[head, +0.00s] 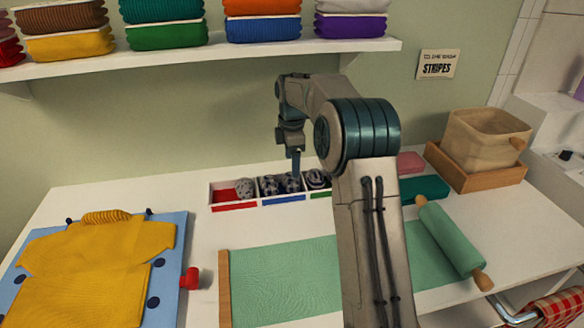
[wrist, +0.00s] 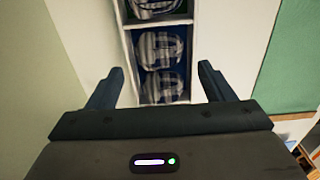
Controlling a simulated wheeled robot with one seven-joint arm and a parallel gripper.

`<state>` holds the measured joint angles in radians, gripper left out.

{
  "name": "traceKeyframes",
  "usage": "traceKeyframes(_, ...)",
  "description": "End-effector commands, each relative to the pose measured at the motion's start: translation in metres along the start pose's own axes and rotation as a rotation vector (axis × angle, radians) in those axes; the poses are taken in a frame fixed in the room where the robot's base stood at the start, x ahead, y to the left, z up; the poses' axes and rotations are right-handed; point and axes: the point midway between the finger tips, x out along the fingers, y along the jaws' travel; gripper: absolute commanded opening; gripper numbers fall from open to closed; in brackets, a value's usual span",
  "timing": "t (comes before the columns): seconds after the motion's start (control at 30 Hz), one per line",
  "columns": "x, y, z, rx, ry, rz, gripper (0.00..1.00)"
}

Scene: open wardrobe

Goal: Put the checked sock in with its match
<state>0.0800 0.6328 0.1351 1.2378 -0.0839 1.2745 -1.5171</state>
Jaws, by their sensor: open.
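A white divided box (head: 262,203) stands at the back of the white table. The blue-labelled middle compartment holds two dark rolled socks (head: 268,186), which look checked in the wrist view (wrist: 158,46). The green-labelled compartment holds a striped-looking rolled sock (head: 317,179), partly cut off in the wrist view (wrist: 155,5). My gripper (head: 296,168) is open and empty above the middle compartment. In the wrist view its fingers (wrist: 160,85) stand either side of the box.
A yellow shirt (head: 85,270) lies on a blue board at the left. A green mat (head: 285,275) with a roller (head: 450,240) lies in front of the box. A beige bin (head: 485,137) stands at right. A shelf (head: 200,57) with folded clothes hangs above.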

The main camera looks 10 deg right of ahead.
Motion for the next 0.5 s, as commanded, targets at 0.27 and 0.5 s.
traceKeyframes(0.27,-0.034,0.000,0.000,0.000,0.000,0.001,0.75)
traceKeyframes(0.5,-0.036,0.000,0.000,0.000,0.000,0.000,0.75)
